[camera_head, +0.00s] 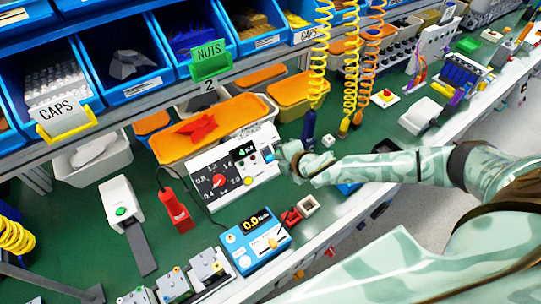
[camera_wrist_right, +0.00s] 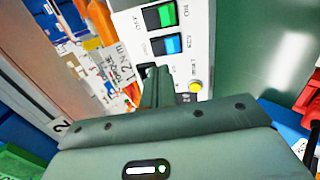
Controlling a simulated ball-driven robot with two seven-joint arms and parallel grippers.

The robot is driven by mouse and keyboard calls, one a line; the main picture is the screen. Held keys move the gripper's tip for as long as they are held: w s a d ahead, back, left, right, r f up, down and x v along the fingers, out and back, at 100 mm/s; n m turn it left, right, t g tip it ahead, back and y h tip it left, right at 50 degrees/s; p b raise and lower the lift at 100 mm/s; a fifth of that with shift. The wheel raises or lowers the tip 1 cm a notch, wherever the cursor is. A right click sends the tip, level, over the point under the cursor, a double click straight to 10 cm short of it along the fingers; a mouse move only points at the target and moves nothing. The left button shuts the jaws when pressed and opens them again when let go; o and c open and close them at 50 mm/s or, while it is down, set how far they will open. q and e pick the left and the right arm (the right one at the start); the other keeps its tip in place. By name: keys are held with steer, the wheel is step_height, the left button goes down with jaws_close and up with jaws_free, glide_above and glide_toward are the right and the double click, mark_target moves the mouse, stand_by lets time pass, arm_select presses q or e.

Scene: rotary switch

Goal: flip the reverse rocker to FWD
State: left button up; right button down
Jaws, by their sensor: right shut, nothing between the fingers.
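The small labels are too hard to read to say for sure which is the reverse rocker. My right gripper (camera_head: 284,153) is shut and empty at the box's right side; its fingertips (camera_wrist_right: 154,72) are close to the panel, contact unclear. My left gripper is not in view.
A blue device with a yellow readout (camera_head: 256,240) and a red part (camera_head: 291,216) stand in front of the box. An orange-lidded bin (camera_head: 215,128) is behind it. Coiled yellow hoses (camera_head: 318,60) hang close to my right arm.

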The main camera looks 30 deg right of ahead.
mark_target(266, 152)
steer(key=b+x, duration=0.1)
steer(key=x, duration=0.4)
steer(key=shift+w+a+f+b, duration=0.1)
steer(key=shift+w+f+b, duration=0.15)
steer(key=shift+f+b, duration=0.05)
steer(key=shift+w+f, duration=0.2)
steer(key=shift+w, duration=0.15)
steer(key=shift+w, duration=0.1)
steer(key=shift+r+p, duration=0.85)
steer(key=shift+p, duration=0.1)
